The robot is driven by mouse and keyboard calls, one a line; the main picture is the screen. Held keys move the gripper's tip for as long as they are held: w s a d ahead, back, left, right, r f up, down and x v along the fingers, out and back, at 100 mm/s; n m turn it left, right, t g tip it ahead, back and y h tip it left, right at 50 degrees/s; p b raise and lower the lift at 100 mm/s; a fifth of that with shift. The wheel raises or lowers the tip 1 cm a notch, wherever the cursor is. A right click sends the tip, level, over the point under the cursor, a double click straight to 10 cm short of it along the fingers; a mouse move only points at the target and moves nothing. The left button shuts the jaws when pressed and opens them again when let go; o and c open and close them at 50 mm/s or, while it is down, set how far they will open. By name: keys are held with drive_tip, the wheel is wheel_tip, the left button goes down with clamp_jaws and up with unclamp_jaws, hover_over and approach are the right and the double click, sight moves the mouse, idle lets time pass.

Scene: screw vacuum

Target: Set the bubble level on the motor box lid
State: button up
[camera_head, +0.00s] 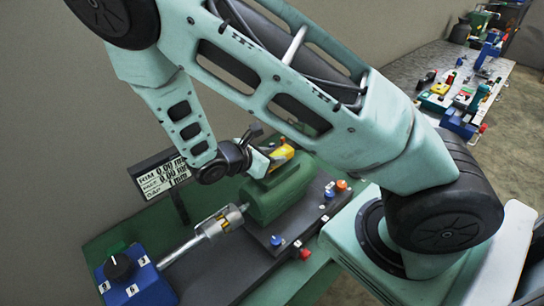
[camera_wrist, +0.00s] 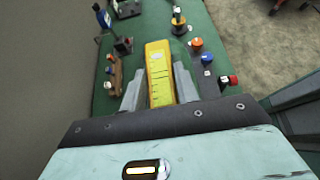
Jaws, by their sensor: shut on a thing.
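The yellow bubble level (camera_wrist: 159,68) is between the two grey fingers of my gripper (camera_wrist: 160,88) in the wrist view. In the head view the level (camera_head: 282,154) shows as a small yellow piece at the end of my gripper (camera_head: 264,158), just above the green motor (camera_head: 282,192). The motor's body stands on a dark base on the green bench. My gripper hides much of its top, and I cannot make out the box lid. I cannot tell whether the level touches the motor.
A shaft with a metal coupling (camera_head: 222,220) runs left from the motor to a blue block with a black knob (camera_head: 130,277). A readout sign (camera_head: 163,177) stands behind. Coloured knobs (camera_head: 331,190) line the base's right side. A cluttered second bench (camera_head: 432,62) stands at the back right.

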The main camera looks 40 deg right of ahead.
drive_tip(key=shift+f, duration=0.55)
drive_tip(key=shift+f, duration=0.2)
drive_tip(key=o, duration=1)
drive_tip(key=shift+r, duration=0.15)
